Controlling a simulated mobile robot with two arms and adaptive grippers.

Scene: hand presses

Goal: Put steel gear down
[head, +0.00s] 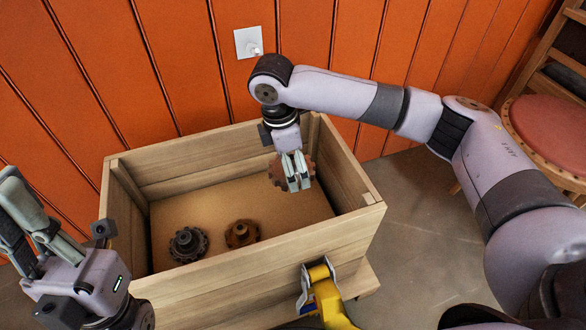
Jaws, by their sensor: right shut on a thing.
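My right gripper (296,184) points down over the right part of a wooden crate (250,275). It is shut on a reddish-brown toothed gear (279,173), which it holds above the crate floor. The gripper fingers hide the middle of this gear. Two more gears lie inside the crate, apart from the held one: a dark grey gear (188,244) at the front left and a brown gear (241,234) to its right. My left gripper (22,222) is at the left edge, outside the crate, with nothing seen in it; its finger gap is unclear.
The crate's right and back floor is bare. An orange panelled wall with a white switch plate (247,43) stands close behind. A yellow-handled press or clamp (325,290) is at the crate's front. A red-seated stool (548,140) stands at the right.

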